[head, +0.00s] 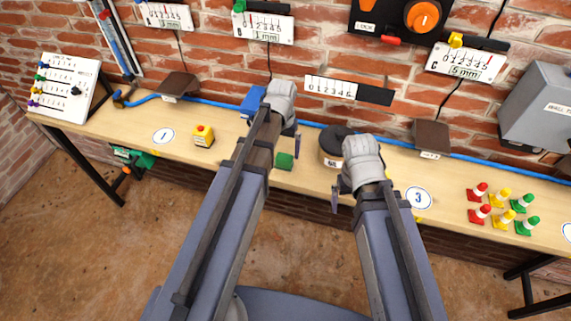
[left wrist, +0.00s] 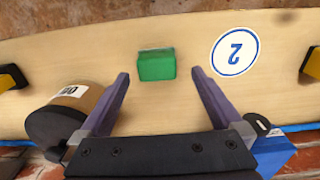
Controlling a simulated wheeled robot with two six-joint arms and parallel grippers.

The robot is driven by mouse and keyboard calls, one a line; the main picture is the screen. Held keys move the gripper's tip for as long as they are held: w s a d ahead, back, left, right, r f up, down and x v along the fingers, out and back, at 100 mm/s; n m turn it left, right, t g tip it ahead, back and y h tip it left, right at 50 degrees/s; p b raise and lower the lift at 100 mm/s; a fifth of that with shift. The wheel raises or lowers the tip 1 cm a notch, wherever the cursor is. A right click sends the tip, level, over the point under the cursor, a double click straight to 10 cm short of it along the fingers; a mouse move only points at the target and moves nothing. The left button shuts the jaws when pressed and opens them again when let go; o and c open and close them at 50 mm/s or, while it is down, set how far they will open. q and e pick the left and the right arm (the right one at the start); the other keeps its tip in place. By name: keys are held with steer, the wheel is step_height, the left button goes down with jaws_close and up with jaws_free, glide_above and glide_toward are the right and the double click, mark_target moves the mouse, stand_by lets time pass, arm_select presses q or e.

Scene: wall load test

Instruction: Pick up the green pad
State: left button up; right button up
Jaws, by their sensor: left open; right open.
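The green pad (head: 284,161) lies on the wooden bench near its front edge, just beyond the left forearm in the head view. In the left wrist view the green pad (left wrist: 157,65) is a small green block, lying between the lines of the two fingers and slightly past their tips. My left gripper (head: 286,138) is open and empty above the bench near the pad; its spread fingers show in the left wrist view (left wrist: 160,74). My right gripper (head: 350,198) is open over the bench's front edge, to the right of the pad, with its fingers partly hidden.
A dark-topped round weight (head: 331,148) stands right of the pad, close to the left gripper's finger in the wrist view. A blue block (head: 253,101) is behind. Several small cones (head: 500,208) stand right.

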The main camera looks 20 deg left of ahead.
mark_target(284, 157)
arm_select(q)
steer(key=shift+f, duration=0.4)
steer(key=f+b, duration=0.5)
steer(key=shift+d, duration=0.2)
steer(key=c, duration=1.5)
steer(key=shift+r, duration=0.15)
step_height(284, 157, up, 10)
steer(key=p, duration=1)
